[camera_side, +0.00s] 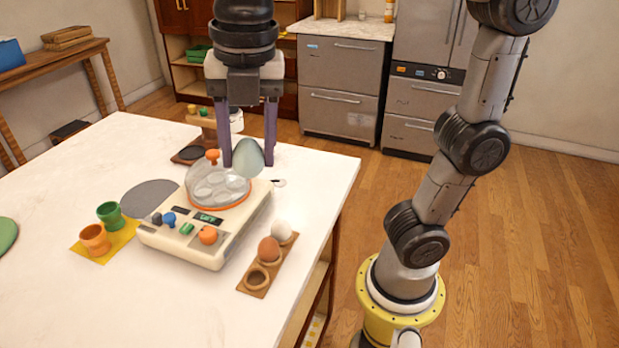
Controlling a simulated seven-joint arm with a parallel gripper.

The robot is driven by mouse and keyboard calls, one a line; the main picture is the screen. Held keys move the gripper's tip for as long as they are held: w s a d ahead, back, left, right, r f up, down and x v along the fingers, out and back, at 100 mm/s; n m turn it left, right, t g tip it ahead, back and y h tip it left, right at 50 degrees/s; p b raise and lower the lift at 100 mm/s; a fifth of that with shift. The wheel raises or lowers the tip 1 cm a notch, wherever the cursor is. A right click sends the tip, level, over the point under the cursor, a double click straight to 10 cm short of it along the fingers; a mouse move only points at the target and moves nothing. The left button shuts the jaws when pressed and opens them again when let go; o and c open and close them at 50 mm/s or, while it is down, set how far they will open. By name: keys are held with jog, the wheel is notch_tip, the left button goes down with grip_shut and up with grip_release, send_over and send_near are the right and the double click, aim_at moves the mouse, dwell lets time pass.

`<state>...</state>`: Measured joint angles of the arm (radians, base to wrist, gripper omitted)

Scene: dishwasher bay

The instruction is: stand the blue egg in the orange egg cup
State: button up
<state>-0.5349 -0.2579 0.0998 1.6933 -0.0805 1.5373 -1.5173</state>
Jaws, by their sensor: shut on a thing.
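The blue egg (248,152), pale blue-green, is between the two purple fingers of my gripper (248,162). My gripper points down and is shut on the egg. It holds the egg at the back right of the egg cooker, close to its clear lid in the picture; the gap to it is hard to tell. The orange egg cup (95,240) stands empty at the front of a yellow mat (121,238), left of the cooker. It is well to the left of my gripper and nearer the camera.
The cream egg cooker (182,247) has a clear lid (215,187) with an orange knob. A green egg cup (110,214) shares the mat. A wooden rack (246,285) holds a brown egg (268,249) and a white egg (281,232). A grey disc (149,198) lies behind the mat.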

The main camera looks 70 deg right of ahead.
jog(key=w+a+r+n, duration=0.1)
jog(key=w+a+n, duration=0.2)
jog(key=w, duration=0.8)
jog(key=w+a+r+n, duration=0.1)
jog(key=w+a+n, duration=0.3)
jog(key=w, duration=0.7)
jog(key=w+f, duration=0.5)
jog(key=w, duration=0.4)
jog(key=shift+t, duration=0.5)
jog(key=shift+w+d+f, duration=0.2)
jog(key=shift+w+f, duration=0.65)
jog(key=shift+f, duration=1.9)
jog(key=shift+w+d+f, duration=0.25)
jog(key=shift+w+f, duration=0.6)
jog(key=shift+f, duration=1.95)
jog(key=shift+w+d+f, duration=0.2)
jog(key=shift+w+f, duration=0.65)
jog(key=shift+f, duration=1.9)
jog(key=shift+f, duration=0.6)
jog(key=o, duration=1)
